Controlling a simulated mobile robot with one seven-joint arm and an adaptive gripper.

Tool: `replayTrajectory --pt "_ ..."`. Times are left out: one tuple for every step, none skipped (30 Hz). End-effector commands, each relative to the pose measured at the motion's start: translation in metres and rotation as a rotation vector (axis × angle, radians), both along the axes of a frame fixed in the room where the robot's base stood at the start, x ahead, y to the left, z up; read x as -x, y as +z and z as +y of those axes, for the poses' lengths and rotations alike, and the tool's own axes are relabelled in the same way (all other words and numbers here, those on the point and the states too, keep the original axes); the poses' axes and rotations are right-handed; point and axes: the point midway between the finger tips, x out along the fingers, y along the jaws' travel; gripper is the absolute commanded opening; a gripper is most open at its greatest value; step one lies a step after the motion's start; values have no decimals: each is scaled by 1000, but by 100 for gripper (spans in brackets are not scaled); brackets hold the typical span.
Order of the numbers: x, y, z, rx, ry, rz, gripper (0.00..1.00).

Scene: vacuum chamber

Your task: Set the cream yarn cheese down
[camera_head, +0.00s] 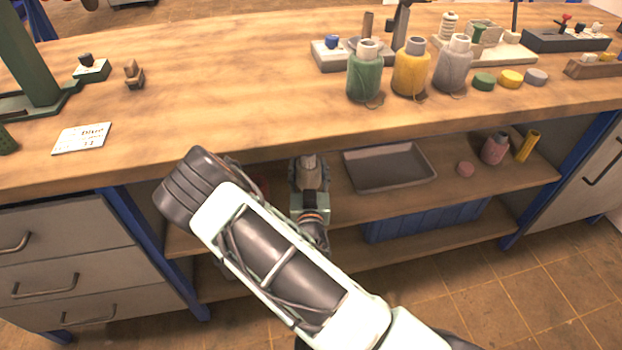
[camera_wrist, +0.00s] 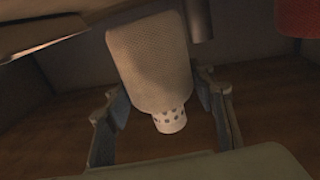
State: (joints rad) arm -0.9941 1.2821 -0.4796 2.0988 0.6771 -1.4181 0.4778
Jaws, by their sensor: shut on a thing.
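The cream yarn cheese (camera_wrist: 148,55) is a pale, textured cylinder with a white perforated tube end, seen between the two fingers of my gripper (camera_wrist: 162,88) in the wrist view. My gripper is shut on it. In the head view my gripper (camera_head: 309,182) reaches under the bench top at the upper shelf (camera_head: 352,207), left of the grey tray. The yarn cheese (camera_head: 311,174) shows there only as a small, shaded, brownish-grey shape. I cannot tell whether it touches the shelf.
A red thing (camera_wrist: 298,17) is at the wrist view's upper right. The bench top (camera_head: 230,75) overhangs the shelf.

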Motion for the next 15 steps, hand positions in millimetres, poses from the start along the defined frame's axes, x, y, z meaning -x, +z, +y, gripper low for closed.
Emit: replayTrajectory --pt "-1 -2 -1 1 0 -2 21" --pt "-2 -3 -2 1 0 -2 21" --pt "-4 -6 -3 2 0 -2 21" --pt "-5 -9 -5 2 0 -2 21" --pt "-7 -12 -7 2 0 -2 21" --pt "-8 -19 -6 3 1 0 21" --pt "-7 -25 -6 3 1 0 21" --pt "-7 -30 -6 3 1 0 21" --pt "-7 -36 -6 2 2 0 21" --pt "-7 -39 -6 2 2 0 21" --pt "-7 -41 -6 1 2 -1 21" --pt "-7 -41 -6 0 1 -2 21" --pt "-7 -41 -6 0 1 -2 21" --pt "-7 -40 -6 0 1 -2 21" --pt "-7 -40 -6 0 0 -2 21"
